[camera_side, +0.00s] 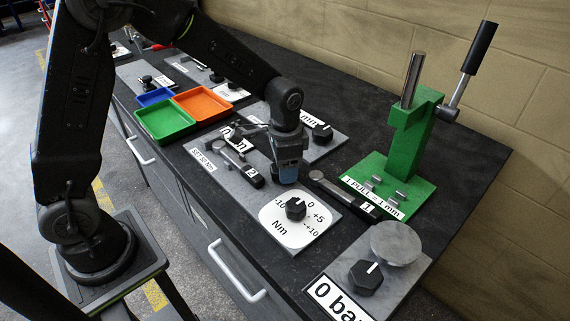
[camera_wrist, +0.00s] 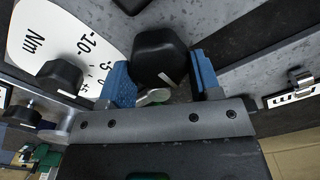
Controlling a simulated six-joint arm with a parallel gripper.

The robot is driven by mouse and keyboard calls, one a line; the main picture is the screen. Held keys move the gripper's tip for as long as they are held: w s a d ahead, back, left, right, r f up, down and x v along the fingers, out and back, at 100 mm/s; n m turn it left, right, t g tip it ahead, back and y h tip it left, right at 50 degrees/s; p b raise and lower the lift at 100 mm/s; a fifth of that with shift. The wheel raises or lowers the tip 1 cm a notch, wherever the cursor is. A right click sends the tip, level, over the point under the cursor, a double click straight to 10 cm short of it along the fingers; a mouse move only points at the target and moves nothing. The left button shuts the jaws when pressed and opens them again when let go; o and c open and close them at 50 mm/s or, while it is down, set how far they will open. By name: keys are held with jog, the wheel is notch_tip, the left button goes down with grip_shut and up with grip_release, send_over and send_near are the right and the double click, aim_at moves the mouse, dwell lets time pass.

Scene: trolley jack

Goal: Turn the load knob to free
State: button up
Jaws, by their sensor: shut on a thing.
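My gripper (camera_side: 289,178) points down at the grey plate behind the Nm dial in the side view. In the wrist view its blue fingers (camera_wrist: 163,82) stand on either side of a black knob (camera_wrist: 160,52) with a white pointer line, and are shut on it. In the side view my gripper hides this knob. No "load" or "free" marking is legible, so the knob's setting cannot be told.
The white Nm dial (camera_side: 270,219) with its own black knob (camera_side: 296,208) is close in front. Lever tools (camera_side: 342,194) lie on both sides. A green press (camera_side: 412,140) stands at the right, a 0 bar plate (camera_side: 413,264) front right. Coloured trays (camera_side: 165,137) stand left.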

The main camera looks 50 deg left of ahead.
jog(key=o, duration=0.9)
jog(key=shift+r, duration=0.15)
notch_tip(320, 180, up, 14)
jog(key=shift+f, duration=0.15)
jog(key=s+a+r+n+t, duration=0.1)
jog(key=s+n+t, duration=0.1)
jog(key=s, duration=0.4)
jog(key=s+a+r+n+t, duration=0.1)
jog(key=s+n, duration=0.1)
jog(key=s, duration=0.5)
jog(key=s+a+n+t, duration=0.1)
jog(key=s+t, duration=0.1)
jog(key=s, duration=0.4)
jog(key=shift+s+r+n+t, duration=0.25)
jog(key=shift+r+n+t, duration=0.05)
jog(key=shift+r+n, duration=0.1)
